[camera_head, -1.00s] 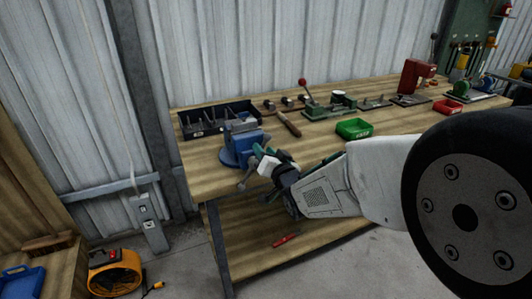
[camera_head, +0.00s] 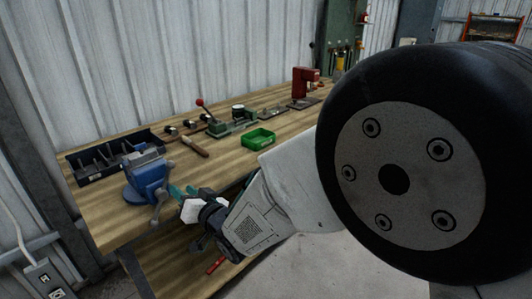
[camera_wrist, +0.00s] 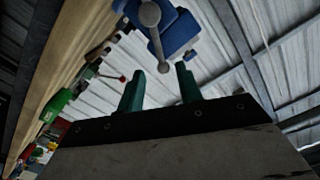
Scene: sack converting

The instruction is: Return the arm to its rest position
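My gripper (camera_head: 184,191) is at the lower left end of my arm, in front of the workbench's near edge and close to the blue vise (camera_head: 147,176). In the wrist view, the two green fingers of my gripper (camera_wrist: 160,88) stand apart with nothing between them. The vise also shows in the wrist view (camera_wrist: 176,30), beyond the fingertips, with its grey handle hanging near them. I cannot tell the exact gap between fingers and vise. My arm hides part of the bench front.
The wooden workbench (camera_head: 110,221) runs along a corrugated wall. It carries a black divided bin (camera_head: 95,172), a green tray (camera_head: 258,138), a red-handled green press (camera_head: 220,124) and a red machine (camera_head: 302,84). A socket post (camera_head: 42,277) stands lower left. Bare floor shows at right.

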